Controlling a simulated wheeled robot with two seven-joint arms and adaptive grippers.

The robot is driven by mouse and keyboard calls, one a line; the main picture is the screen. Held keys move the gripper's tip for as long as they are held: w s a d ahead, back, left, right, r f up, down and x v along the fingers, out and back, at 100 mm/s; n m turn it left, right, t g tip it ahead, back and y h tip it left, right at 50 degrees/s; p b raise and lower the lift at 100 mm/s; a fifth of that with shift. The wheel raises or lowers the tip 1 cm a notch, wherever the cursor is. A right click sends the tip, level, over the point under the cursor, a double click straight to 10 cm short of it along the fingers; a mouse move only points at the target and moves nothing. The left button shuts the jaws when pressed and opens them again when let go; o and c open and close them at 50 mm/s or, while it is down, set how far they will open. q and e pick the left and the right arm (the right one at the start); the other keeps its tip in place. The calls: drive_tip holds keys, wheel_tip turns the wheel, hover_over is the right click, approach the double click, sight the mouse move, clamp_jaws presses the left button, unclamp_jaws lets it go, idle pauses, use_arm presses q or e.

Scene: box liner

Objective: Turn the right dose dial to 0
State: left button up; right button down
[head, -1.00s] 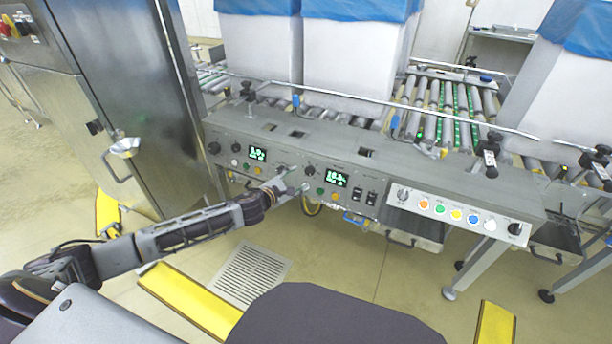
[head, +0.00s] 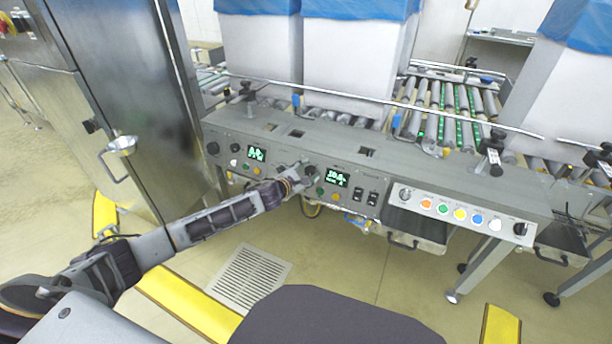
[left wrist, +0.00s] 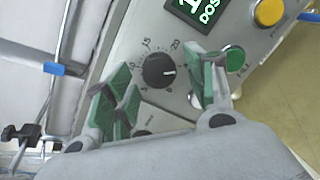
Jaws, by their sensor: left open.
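The right dose dial (left wrist: 159,70) is a round black knob with a white pointer line on a grey panel with a printed number scale. In the left wrist view its pointer faces right, below the 20 mark. In the head view the dial (head: 311,170) is partly covered by my left gripper (head: 302,171). The left gripper is open, with green-padded fingers (left wrist: 158,66) on either side of the dial and a gap to it on both sides. I cannot tell how far the fingertips are from the panel. The right gripper is not in view.
A lit dose display (head: 337,178) sits right of the dial. A green button (left wrist: 233,60) is close beside the right finger, and a yellow button (left wrist: 269,12) lies farther off. Black rocker switches (head: 372,198) are to the right. A roller conveyor (head: 452,112) with white boxes runs behind.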

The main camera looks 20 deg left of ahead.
use_arm(q)
drive_tip(key=shift+w, duration=0.1)
drive_tip(key=c, duration=1)
drive_tip(key=shift+n, duration=0.3)
drive_tip(key=shift+c, duration=0.2)
